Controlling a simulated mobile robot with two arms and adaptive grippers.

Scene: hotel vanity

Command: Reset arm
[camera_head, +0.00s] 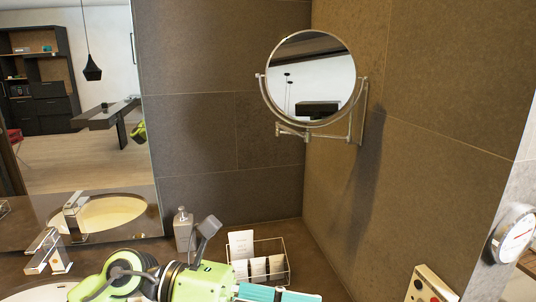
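My green and black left arm (200,282) comes in along the bottom edge, in front of the counter. A grey part (207,232) sticks up from it. A teal and white striped piece (275,293) shows at the arm's right end, cut off by the bottom edge. I cannot tell whether it is part of my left gripper or something held. The fingertips cannot be made out. My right gripper is not in view.
A wire basket with white cards (262,262) and a soap bottle (183,228) stand on the counter behind the arm. A faucet (47,252) is at left. A round mirror (311,77) is on the wall. A white dial (513,236) is at right.

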